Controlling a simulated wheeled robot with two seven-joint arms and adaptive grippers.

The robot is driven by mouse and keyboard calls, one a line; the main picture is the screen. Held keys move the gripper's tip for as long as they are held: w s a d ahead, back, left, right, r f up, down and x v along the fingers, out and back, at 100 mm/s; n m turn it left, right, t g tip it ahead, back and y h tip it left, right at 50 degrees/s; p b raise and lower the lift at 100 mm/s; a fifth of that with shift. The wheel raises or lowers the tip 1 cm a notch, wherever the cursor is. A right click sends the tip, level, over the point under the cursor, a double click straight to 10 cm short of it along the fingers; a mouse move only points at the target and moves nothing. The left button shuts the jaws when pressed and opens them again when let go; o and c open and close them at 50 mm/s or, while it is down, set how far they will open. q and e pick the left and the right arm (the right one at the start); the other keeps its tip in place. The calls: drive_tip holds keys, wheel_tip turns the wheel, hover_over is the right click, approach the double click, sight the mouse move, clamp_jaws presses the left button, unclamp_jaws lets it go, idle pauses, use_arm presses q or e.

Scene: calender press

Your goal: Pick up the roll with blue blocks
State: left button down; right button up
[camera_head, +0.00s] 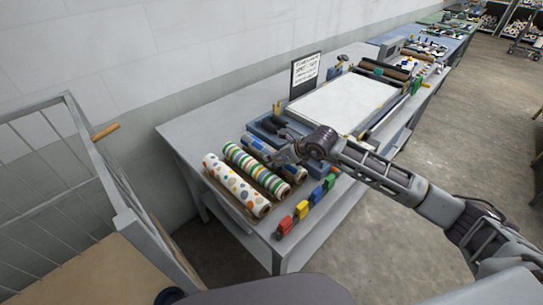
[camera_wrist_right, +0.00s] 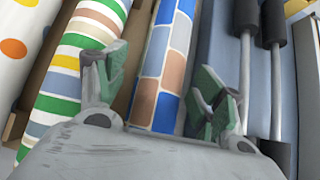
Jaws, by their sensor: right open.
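The roll with blue blocks (camera_wrist_right: 166,62) has blue, white and brown rectangles. In the right wrist view it runs up the middle, between the two green-padded fingers of my right gripper (camera_wrist_right: 163,85). The gripper is open, and the roll lies between its fingers without being clamped. I cannot tell the exact gap between fingers and roll. My left gripper is not in view.
A striped roll (camera_head: 250,167) and a dotted roll (camera_head: 232,184) lie close beside it on the left. A blue tray (camera_head: 262,127) with tools is behind. Coloured blocks (camera_head: 303,209) line the front edge of the table (camera_head: 190,133). A wire cage cart (camera_head: 122,205) stands left.

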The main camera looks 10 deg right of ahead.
sight(273, 152)
drive_tip(key=shift+w+a+f, duration=0.25)
drive_tip(key=shift+w+f, duration=0.05)
drive_tip(key=shift+w, duration=0.3)
drive_tip(key=shift+p+x, duration=0.45)
drive_tip(key=shift+x, duration=0.8)
drive_tip(key=shift+s+d, duration=0.1)
drive_tip(key=c, duration=1.3)
drive_tip(key=shift+r, duration=0.2)
wheel_tip(273, 152, up, 8)
drive_tip(key=shift+r+b, duration=0.1)
drive_tip(key=shift+b, duration=0.7)
drive_tip(key=shift+r, duration=0.75)
